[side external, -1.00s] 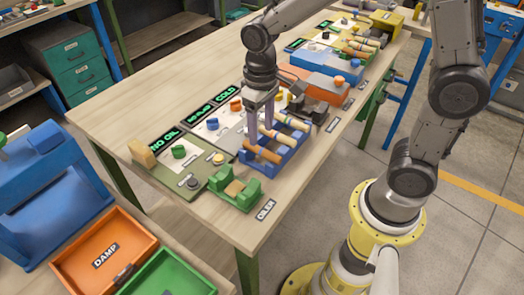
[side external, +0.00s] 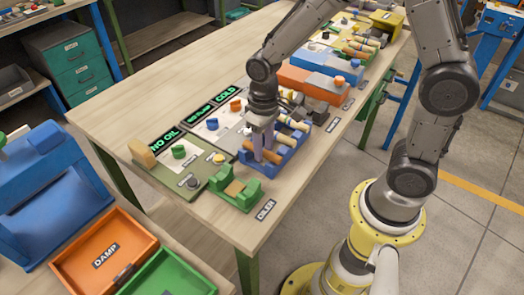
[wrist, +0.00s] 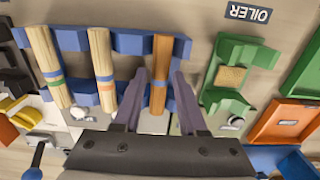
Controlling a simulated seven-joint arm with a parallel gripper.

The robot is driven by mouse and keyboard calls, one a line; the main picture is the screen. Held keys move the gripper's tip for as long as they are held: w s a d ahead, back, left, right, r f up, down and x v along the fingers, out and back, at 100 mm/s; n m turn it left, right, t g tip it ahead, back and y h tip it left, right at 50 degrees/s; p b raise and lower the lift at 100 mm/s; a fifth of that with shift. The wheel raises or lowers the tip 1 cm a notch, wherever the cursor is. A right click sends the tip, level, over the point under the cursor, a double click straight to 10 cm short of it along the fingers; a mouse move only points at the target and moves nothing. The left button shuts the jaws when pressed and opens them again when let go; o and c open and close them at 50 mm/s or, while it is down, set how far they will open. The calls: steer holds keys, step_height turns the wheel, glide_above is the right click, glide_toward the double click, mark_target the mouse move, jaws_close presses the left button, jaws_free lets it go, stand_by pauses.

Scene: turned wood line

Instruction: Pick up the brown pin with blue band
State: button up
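The brown pin with a blue band (wrist: 160,75) lies in the blue rack (wrist: 128,42), at the end nearest the green oiler fixture. In the side external view the same brown pin (side external: 248,148) is partly hidden behind my fingers. My gripper (wrist: 160,82) points down over the pin, with one finger on each side of its banded part. The fingers look open, with no clear grip on the pin. In the side external view my gripper (side external: 264,150) is low over the rack.
Two lighter pins lie in the rack: one with an orange band (wrist: 103,70), one with a green band (wrist: 48,65). The green oiler fixture (side external: 236,190) stands close by. Panels with coloured knobs are behind the rack. The bare table edge (side external: 285,195) is in front.

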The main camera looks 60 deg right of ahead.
jaws_close()
steer(key=shift+r, duration=0.15)
